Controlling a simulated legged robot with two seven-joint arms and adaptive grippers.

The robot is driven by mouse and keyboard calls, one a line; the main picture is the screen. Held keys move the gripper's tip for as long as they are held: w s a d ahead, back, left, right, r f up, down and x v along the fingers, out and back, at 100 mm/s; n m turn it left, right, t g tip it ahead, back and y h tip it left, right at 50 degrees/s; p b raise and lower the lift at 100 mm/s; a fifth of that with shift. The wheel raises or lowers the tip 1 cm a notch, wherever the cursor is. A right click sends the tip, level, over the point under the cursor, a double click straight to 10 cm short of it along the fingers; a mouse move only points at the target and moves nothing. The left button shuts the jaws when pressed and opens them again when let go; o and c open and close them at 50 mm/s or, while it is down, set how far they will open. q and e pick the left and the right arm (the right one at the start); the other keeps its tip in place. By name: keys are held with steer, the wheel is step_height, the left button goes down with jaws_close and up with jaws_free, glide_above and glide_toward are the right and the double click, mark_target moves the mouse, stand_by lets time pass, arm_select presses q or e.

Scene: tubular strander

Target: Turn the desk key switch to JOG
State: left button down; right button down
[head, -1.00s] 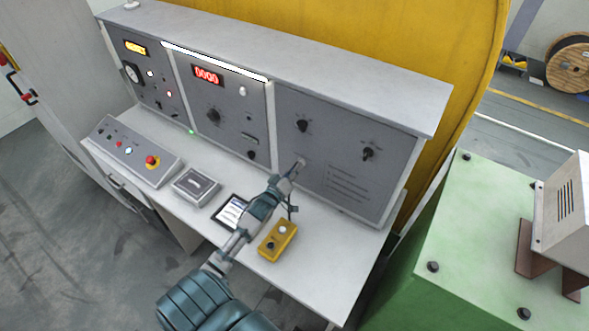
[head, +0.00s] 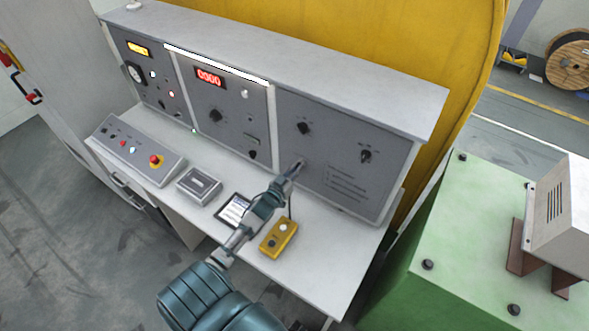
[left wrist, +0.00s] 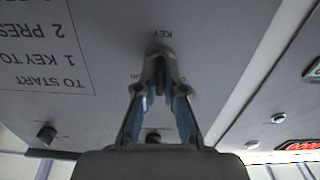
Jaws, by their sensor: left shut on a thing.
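The key switch is on the grey right-hand desk panel (head: 345,140), low on its left side. In the left wrist view a printed KEY label (left wrist: 163,34) sits just beyond my fingertips. My left gripper (head: 297,167) reaches the panel there, and its fingers (left wrist: 159,70) are shut on the key (left wrist: 159,76). The fingers hide most of the key and the switch, so its exact angle cannot be told. Small position lettering beside the fingers is mostly covered. My right gripper is not in view.
Two dark knobs, one upper left (head: 303,128) and one right (head: 366,157), sit on the same panel. A yellow pendant box (head: 278,239), a tablet (head: 234,210) and a sloped button box (head: 135,150) with a red button are on the desk. A green machine (head: 455,220) stands at right.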

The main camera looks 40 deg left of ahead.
arm_select(q)
steer(key=shift+w+r, duration=0.2)
steer(key=shift+r, duration=0.2)
steer(key=c, duration=1.3)
jaws_free()
steer(key=shift+w+a+f, duration=0.1)
steer(key=shift+w+f, duration=0.2)
steer(key=shift+w, duration=0.15)
steer(key=shift+f, duration=0.1)
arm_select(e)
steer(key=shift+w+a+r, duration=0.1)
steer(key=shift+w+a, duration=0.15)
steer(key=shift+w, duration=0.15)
arm_select(q)
steer(key=shift+s, duration=0.15)
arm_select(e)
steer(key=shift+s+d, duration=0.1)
